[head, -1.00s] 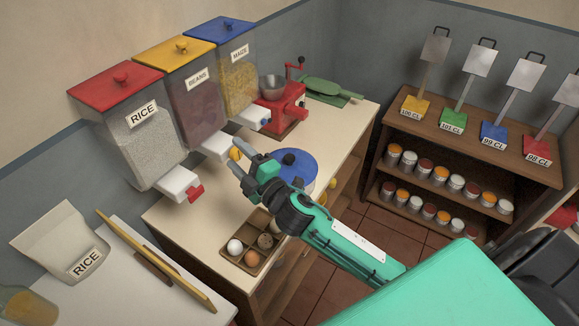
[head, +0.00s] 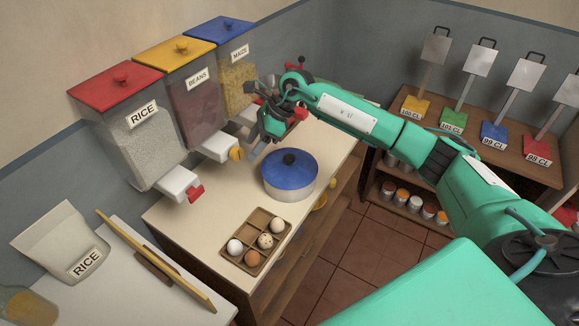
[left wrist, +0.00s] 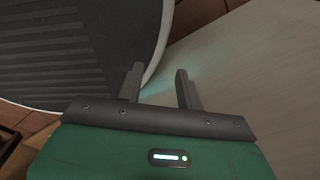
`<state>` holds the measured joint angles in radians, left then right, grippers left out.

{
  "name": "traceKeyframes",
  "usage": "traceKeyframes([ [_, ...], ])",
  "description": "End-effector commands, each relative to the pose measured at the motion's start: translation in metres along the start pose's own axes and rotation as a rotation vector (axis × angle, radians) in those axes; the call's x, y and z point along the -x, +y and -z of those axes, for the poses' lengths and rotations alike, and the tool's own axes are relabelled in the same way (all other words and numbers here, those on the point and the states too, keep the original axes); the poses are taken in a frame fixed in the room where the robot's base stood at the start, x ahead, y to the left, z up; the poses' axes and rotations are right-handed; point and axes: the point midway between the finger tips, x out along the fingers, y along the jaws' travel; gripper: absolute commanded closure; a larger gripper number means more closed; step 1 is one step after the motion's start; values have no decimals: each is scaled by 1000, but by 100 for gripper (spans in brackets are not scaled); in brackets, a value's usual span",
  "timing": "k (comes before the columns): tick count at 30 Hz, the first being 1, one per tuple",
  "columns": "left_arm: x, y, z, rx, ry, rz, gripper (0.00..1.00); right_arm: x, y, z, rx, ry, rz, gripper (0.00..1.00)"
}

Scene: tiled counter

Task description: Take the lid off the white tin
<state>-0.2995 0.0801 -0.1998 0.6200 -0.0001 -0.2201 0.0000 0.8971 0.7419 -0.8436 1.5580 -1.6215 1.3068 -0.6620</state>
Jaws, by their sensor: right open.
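The white tin (head: 291,194) stands upright on the counter in the head view. My right gripper (head: 254,143) is open above the counter, behind and left of the tin, near the dispenser spouts. It is apart from the lid, with nothing visible in its jaws. My left gripper (left wrist: 159,76) shows only in the left wrist view. Its fingers are apart and empty, and no tin shows there.
Rice (head: 134,135), beans (head: 193,98) and maize (head: 238,80) dispensers line the wall, their spouts close to my right gripper. An egg tray (head: 246,243) with several eggs lies in front of the tin. Scoops and small tins fill the right shelf (head: 380,170).

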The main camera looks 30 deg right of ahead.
Motion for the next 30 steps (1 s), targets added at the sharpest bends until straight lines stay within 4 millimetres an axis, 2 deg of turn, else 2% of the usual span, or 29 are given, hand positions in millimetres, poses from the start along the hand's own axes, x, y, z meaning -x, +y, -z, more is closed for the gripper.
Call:
traceKeyframes([
  [1, 0, 0, 0, 0, 0, 0, 64, 19, -14, 16, 17, 94, 24, 43],
  [6, 0, 0, 0, 0, 0, 0, 64, 70, -41, 62, 32, 348, 58, 43],
  [9, 0, 0, 0, 0, -1, 0, 64, 90, -48, 76, 28, 433, 66, 43],
  [12, -1, 0, 0, 0, -1, 0, 64, 99, -51, 85, 22, 476, 69, 43],
  [17, -10, 0, -1, 0, -1, 0, 64, 87, -52, 95, 21, 488, 66, 43],
  [25, -36, 1, -4, 0, -1, 0, 64, 39, -56, 119, 22, 484, 65, 43],
  [30, -42, 1, -4, 0, -1, 0, 64, 25, -58, 126, 22, 485, 67, 43],
])
